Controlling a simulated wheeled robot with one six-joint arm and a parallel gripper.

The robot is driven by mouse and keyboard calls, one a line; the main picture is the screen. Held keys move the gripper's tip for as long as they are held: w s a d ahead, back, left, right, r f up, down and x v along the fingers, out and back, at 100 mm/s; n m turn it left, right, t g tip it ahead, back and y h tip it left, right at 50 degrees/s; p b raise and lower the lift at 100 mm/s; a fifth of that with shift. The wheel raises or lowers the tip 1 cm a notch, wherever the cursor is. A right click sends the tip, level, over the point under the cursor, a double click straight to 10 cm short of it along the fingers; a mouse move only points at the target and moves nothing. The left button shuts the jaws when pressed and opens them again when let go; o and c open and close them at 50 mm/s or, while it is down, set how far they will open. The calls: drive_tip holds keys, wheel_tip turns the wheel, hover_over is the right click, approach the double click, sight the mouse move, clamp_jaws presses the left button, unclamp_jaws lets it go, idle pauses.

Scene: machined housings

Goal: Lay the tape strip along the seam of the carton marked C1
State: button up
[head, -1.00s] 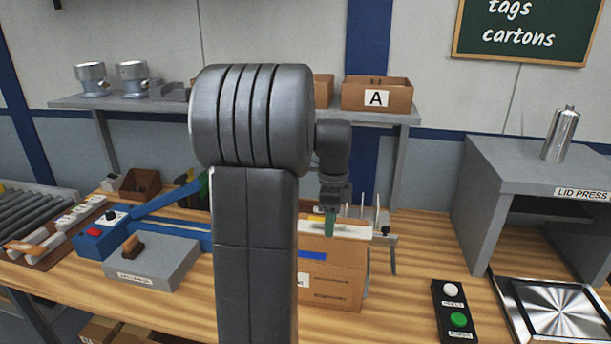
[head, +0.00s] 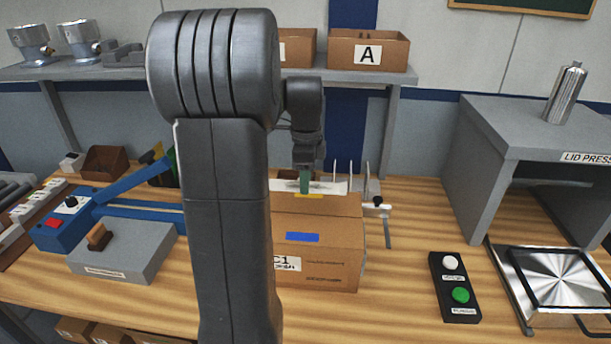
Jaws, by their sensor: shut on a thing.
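The brown carton marked C1 (head: 335,262) stands on the bench in the middle, its left part hidden by my arm. Its label (head: 288,264) is partly covered. A short blue piece (head: 303,237) lies flat on the carton. My gripper (head: 305,186), with green fingertips, is above the back of the carton, pointing down. It is shut on what seems to be the tape strip, a pale thin strip (head: 328,187) running left to right at the fingertips. A yellow piece (head: 309,196) shows just below them. The exact grip and the seam are not clear.
Thin upright rods and a bracket (head: 376,204) stand just right of and behind the carton. A button box (head: 455,287) and the lid press (head: 530,150) are to the right. A grey block with a handle (head: 122,250) is at left. Bare bench lies right of the carton.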

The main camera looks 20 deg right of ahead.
wheel_tip(320, 180, down, 6)
drive_tip(key=b, duration=0.4)
drive_tip(key=shift+f+b, duration=0.15)
drive_tip(key=shift+b, duration=0.25)
drive_tip(key=o, duration=1)
drive_tip(key=shift+o, duration=0.2)
wheel_tip(320, 180, up, 14)
drive_tip(key=shift+f, duration=0.1)
drive_tip(key=shift+f+p, duration=1.5)
drive_tip(key=shift+f, duration=3.7)
